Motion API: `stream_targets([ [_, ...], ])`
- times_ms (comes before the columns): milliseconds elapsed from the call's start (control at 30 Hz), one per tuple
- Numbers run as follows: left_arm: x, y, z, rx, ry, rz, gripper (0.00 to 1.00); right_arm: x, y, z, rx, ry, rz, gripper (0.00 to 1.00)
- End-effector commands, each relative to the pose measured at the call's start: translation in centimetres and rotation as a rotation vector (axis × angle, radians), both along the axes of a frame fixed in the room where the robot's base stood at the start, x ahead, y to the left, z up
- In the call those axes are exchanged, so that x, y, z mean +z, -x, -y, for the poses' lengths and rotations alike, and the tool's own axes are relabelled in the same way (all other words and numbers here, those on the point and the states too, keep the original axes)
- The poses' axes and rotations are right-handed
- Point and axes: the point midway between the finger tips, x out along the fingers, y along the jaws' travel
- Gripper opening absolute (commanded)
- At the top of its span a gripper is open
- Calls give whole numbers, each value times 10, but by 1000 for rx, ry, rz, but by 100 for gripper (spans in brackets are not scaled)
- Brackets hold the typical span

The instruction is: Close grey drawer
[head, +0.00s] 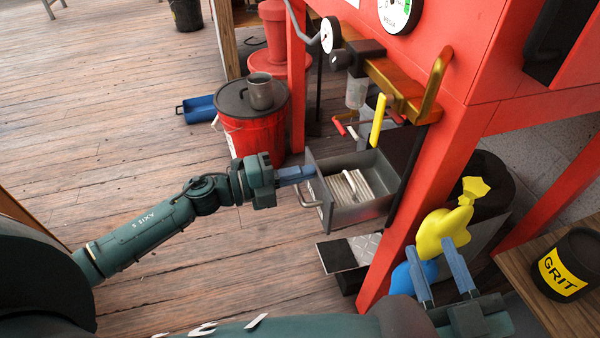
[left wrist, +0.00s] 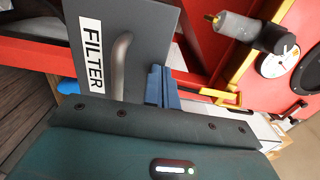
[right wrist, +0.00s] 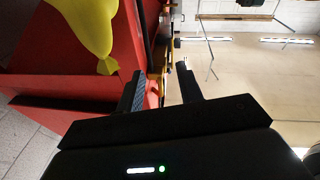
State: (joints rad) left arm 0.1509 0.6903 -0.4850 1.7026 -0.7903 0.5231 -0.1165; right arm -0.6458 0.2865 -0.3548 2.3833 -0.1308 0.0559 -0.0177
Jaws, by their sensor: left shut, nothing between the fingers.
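The grey drawer (head: 362,212) stands pulled out under the red machine in the head view, with a ribbed pale block and a curved light piece inside. Its front panel (left wrist: 146,40) carries a FILTER label and a curved handle (left wrist: 121,62) in the left wrist view. My left gripper (head: 312,171) is shut and empty, its blue fingertips at the drawer's front panel near the upper edge; whether they touch it I cannot tell. The left wrist view shows the fingers (left wrist: 162,86) beside the handle, not around it. My right gripper (head: 440,270) is open and empty by the red post.
A red bucket (head: 252,130) with a grey mug (head: 259,93) on its lid stands behind my left gripper. A GRIT tub (head: 568,265) sits at right. The left floor is clear.

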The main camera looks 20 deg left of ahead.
Motion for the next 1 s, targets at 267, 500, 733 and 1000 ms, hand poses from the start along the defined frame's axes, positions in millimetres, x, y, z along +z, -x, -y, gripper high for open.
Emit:
stream_targets([
  [267, 3, -11, 15, 1, 5, 2, 0, 8, 0, 0, 1, 6, 8, 36],
  [500, 3, -47, 68, 0, 4, 3, 0, 7, 0, 2, -7, 44, 15, 36],
  [733, 1, -64, 94, 1, 0, 1, 0, -1, 2, 3, -12, 53, -4, 36],
  [1000, 0, -64, 95, 0, -1, 1, 0, -2, 3, 3, -15, 49, -8, 36],
])
